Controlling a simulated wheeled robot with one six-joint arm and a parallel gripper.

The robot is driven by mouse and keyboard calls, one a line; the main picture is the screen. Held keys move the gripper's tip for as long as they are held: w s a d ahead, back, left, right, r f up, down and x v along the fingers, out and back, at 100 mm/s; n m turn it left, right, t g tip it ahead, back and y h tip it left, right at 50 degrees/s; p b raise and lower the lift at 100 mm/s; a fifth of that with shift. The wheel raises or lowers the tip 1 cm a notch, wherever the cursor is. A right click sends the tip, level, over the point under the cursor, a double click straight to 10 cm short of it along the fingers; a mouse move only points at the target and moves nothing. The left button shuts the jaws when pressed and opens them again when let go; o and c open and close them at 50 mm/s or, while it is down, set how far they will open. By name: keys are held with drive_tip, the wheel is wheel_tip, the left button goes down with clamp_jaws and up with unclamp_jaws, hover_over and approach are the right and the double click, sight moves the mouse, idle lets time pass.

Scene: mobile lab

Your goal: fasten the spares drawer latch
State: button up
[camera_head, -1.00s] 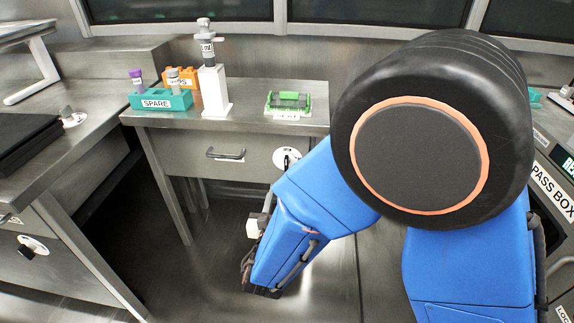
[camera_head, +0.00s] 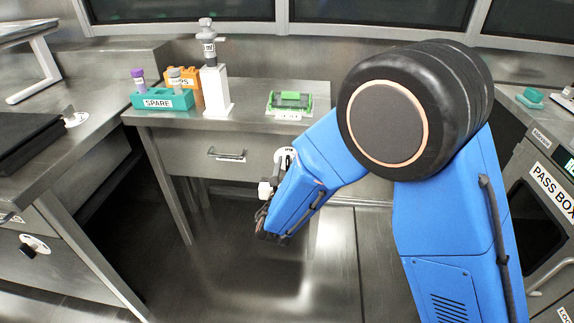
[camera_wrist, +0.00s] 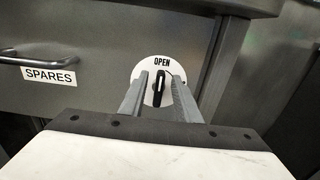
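The spares drawer (camera_head: 190,150) is under the steel bench and looks flush with its frame. Its label reads SPARES in the wrist view (camera_wrist: 90,100). The latch is a white disc marked OPEN (camera_wrist: 138,74) with a black knob (camera_wrist: 158,88) that has a white line. The knob stands nearly upright, its top toward the word OPEN. My gripper (camera_wrist: 160,82) is open, with one finger on each side of the knob. I cannot tell whether the fingers touch it. In the head view, my arm partly covers the latch disc (camera_head: 284,158).
The bench (camera_head: 250,120) bears a teal SPARE rack (camera_head: 158,101), an orange rack (camera_head: 186,76), a white stand (camera_head: 216,90) and a green device (camera_head: 290,101). The pass box (camera_head: 545,195) stands at right. The drawer handle (camera_wrist: 35,60) sticks out left of the latch.

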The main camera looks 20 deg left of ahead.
clamp_jaws()
drive_tip(key=shift+m, duration=0.5)
drive_tip(key=m, duration=0.5)
drive_tip(key=d+f+m, duration=0.1)
drive_tip(key=m, duration=0.5)
drive_tip(key=f+m, duration=0.1)
drive_tip(key=m, duration=0.4)
drive_tip(key=shift+w+d+m, duration=0.2)
drive_tip(key=shift+d+m, duration=0.2)
idle(0.3)
